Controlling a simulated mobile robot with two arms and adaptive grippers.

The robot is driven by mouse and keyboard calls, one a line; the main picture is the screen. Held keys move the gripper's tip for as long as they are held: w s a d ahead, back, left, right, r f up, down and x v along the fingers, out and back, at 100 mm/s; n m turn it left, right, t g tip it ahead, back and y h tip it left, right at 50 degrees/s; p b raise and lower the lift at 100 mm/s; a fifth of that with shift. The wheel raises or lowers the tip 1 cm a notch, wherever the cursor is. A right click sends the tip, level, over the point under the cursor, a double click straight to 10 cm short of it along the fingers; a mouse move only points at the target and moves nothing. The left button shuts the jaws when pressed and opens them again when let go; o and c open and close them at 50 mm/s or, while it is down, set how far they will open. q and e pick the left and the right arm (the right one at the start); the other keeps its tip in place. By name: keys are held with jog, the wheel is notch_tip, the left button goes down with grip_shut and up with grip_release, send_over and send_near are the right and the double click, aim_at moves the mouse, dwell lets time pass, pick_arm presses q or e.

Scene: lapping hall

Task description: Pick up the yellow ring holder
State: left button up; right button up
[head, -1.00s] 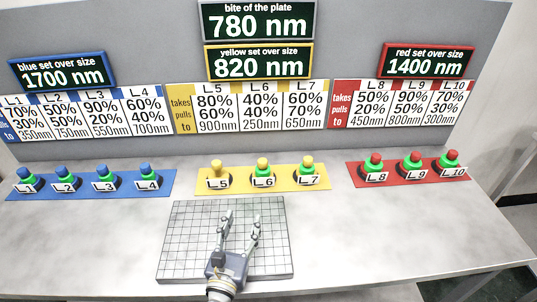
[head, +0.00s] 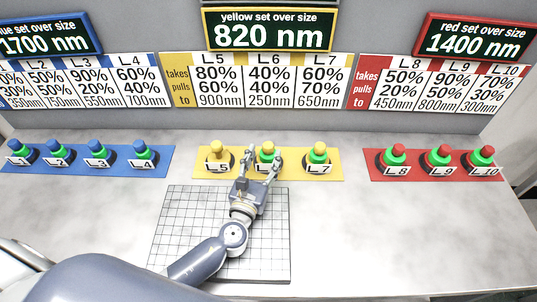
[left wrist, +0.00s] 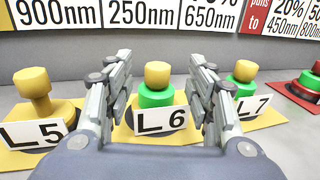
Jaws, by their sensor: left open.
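Three yellow-knobbed holders stand upright on a yellow mat (head: 336,174). Holder L5 (head: 216,148) has a bare yellow stem; it shows at the left in the left wrist view (left wrist: 33,84). Holder L6 (head: 267,147) has a green collar under its knob and is in the middle of the left wrist view (left wrist: 158,76). Holder L7 (head: 320,149) also has a green collar. My left gripper (head: 263,157) is open and empty, its fingers pointing at L6. In the left wrist view, L6 shows between the two fingers (left wrist: 160,68); I cannot tell whether they touch it.
A gridded plate (head: 185,235) lies in front of the yellow mat, partly under my left arm. Blue-knobbed holders stand on a blue mat (head: 80,168) at left, red-knobbed ones on a red mat (head: 400,178) at right. A wall with signs (head: 270,28) rises behind. The right tabletop is clear.

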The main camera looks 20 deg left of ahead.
aim_at(266, 149)
pick_arm(q)
jog(key=shift+w+a+f+p, duration=0.1)
jog(key=shift+w+f+p, duration=0.1)
jog(key=shift+w, duration=1.35)
jog(key=shift+w+f+p, duration=0.1)
jog(key=shift+w+p, duration=0.1)
jog(key=shift+w, duration=1.3)
jog(key=shift+s, duration=0.1)
jog(key=shift+c, duration=0.6)
grip_shut()
